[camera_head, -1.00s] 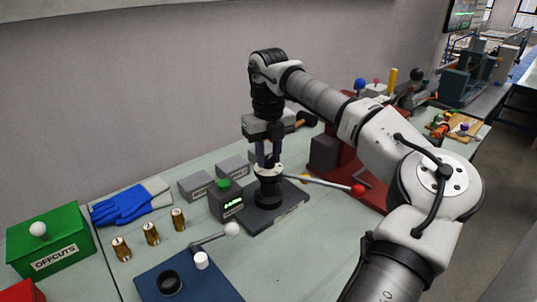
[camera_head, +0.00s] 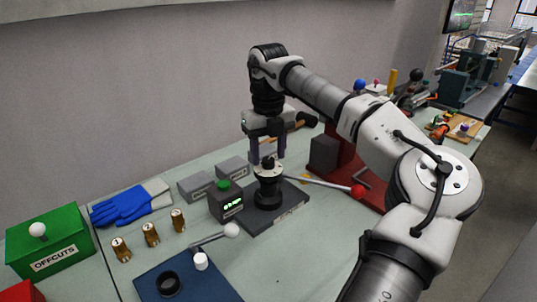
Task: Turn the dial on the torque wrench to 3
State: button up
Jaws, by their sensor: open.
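The torque wrench is a fixture on a dark base plate (camera_head: 268,217), with a black cylindrical body (camera_head: 268,193) and a long silver lever ending in a red ball (camera_head: 358,190). Its dial (camera_head: 268,170) is on top, pale with a small dark knob; its markings are too small to read. A grey box with a green button and a lit green display (camera_head: 233,204) stands at its left; I cannot make out the reading. My gripper (camera_head: 267,156) points down just above the dial, fingers spread and empty. Whether the fingertips clear the knob fully is hard to tell.
Grey labelled blocks (camera_head: 232,168) stand behind the display box. Brass fittings (camera_head: 150,235), blue gloves (camera_head: 125,205) and a green OFFCUTS box (camera_head: 48,240) lie to the left. A blue plate with a white-knobbed lever (camera_head: 215,286) is in front. A red stand (camera_head: 350,165) is close at the right.

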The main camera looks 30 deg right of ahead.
aim_at(269, 160)
notch_tip(269, 160, up, 13)
dwell(0.3)
jog(key=shift+s+f, duration=0.1)
jog(key=shift+f, duration=0.1)
dwell(0.3)
